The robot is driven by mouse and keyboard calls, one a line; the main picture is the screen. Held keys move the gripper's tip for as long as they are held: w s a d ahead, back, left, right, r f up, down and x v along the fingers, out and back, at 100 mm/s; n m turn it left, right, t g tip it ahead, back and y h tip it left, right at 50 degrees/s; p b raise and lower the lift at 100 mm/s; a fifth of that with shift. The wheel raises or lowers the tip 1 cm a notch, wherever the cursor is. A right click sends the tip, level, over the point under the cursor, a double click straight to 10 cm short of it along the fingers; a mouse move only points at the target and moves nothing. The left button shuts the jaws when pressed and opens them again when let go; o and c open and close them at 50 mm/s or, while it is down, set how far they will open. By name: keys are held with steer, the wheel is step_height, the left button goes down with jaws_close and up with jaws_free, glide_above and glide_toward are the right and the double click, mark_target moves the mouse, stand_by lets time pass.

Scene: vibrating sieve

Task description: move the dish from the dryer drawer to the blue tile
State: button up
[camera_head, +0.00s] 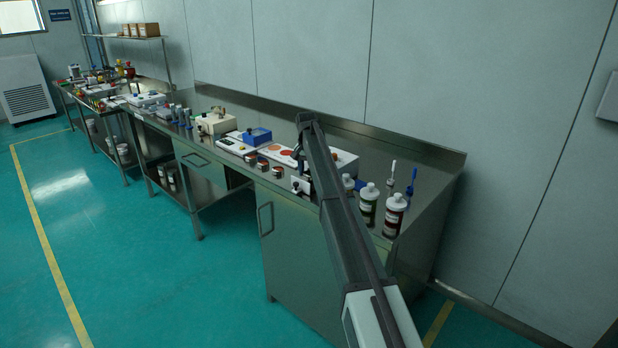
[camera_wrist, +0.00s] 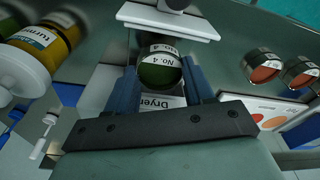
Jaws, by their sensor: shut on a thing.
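The dish (camera_wrist: 160,73), with dark green contents and a "No. 4" label, is between the blue fingers of my gripper (camera_wrist: 160,85) in the wrist view. My gripper is shut on it. A "Dryer" label (camera_wrist: 160,103) shows just below the dish. A white panel with a dark knob (camera_wrist: 168,20), possibly the drawer front, lies just above it. I cannot tell whether the dish touches the drawer. In the head view my arm hides the dish and most of my gripper.
Two dishes with orange contents (camera_wrist: 264,67) (camera_wrist: 300,72) stand on the bench at right. A card with red and orange circles (camera_wrist: 263,116) is below them. A yellow bottle (camera_wrist: 48,47) is at left. In the head view, white-capped bottles (camera_head: 394,215) stand right of my arm.

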step_height(320, 180, up, 6)
steer(key=shift+f, duration=0.1)
steer(key=shift+r, duration=0.4)
steer(key=s+d+f+n, duration=0.2)
steer(key=s+d+f, duration=0.15)
steer(key=s, duration=0.95)
steer(key=s+d+f+n, duration=0.1)
steer(key=s+d+f, duration=0.3)
steer(key=s, duration=1)
steer(key=s+d+f+n, duration=0.2)
steer(key=s+f, duration=0.4)
steer(key=s, duration=0.7)
steer(key=w+a+r+m, duration=0.15)
steer(key=w+r, duration=0.25)
steer(key=w, duration=0.7)
steer(key=w+a+r+m, duration=0.15)
steer(key=w+r, duration=0.25)
steer(key=w, duration=0.6)
steer(key=w+a+r+m, duration=0.15)
steer(key=w+r, duration=0.25)
steer(key=w, duration=0.7)
steer(key=r, duration=0.1)
glide_above(360, 185)
steer(key=shift+m, duration=0.25)
step_height(360, 185, down, 10)
steer(key=shift+a+r, duration=0.1)
steer(key=shift+r, duration=0.15)
